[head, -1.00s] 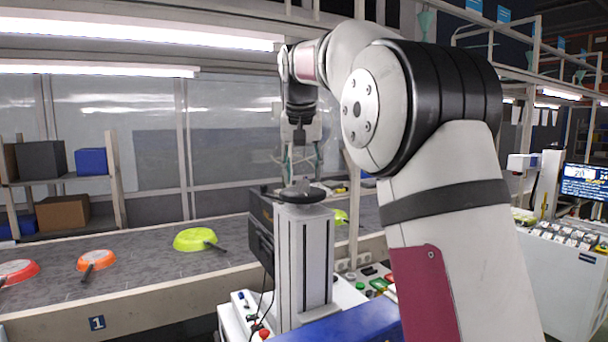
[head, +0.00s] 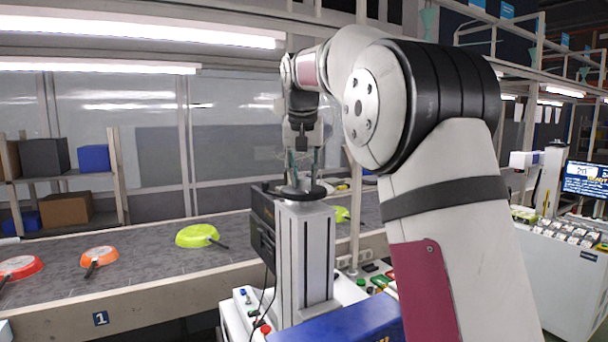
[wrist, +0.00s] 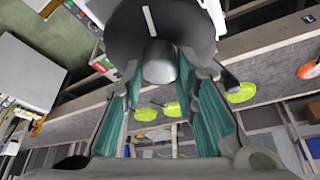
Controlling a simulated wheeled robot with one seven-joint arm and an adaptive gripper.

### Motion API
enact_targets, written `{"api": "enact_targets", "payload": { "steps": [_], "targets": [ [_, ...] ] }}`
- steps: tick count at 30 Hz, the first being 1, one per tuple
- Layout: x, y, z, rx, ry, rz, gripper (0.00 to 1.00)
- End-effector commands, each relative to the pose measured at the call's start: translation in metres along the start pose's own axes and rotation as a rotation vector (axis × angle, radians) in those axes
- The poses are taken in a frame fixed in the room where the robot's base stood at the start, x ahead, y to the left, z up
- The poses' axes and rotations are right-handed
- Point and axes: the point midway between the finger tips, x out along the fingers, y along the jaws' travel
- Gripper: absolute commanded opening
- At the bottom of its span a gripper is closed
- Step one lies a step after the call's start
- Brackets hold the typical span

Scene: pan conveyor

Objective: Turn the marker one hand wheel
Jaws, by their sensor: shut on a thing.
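The black hand wheel (head: 290,192) lies flat on top of a grey upright column (head: 305,250) in the head view. In the wrist view the dark wheel (wrist: 160,25) is at the top, with its silver hub (wrist: 160,64) toward me and a white stripe on its face. My gripper (head: 303,178) points down onto the wheel from above. In the wrist view its teal fingers (wrist: 160,84) stand on either side of the hub, shut on it. The exact finger contact is partly hidden.
A conveyor (head: 150,270) runs behind the column, carrying a red pan (head: 20,267), an orange pan (head: 100,256) and a yellow-green pan (head: 196,235). A dark box (head: 262,225) adjoins the column. A control panel (head: 375,275) and a blue cover (head: 345,322) are close by.

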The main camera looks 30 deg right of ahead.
Motion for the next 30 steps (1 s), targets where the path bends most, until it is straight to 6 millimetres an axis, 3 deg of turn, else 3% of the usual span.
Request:
{"api": "enact_targets", "payload": {
  "steps": [11, 30],
  "targets": [
    [-0.0014, 0.0024, -0.0002, -0.178, 0.001, -0.075, 0.0],
    [0.0008, 0.003, -0.002, -0.734, 0.002, -0.306, 0.0]
  ]
}}
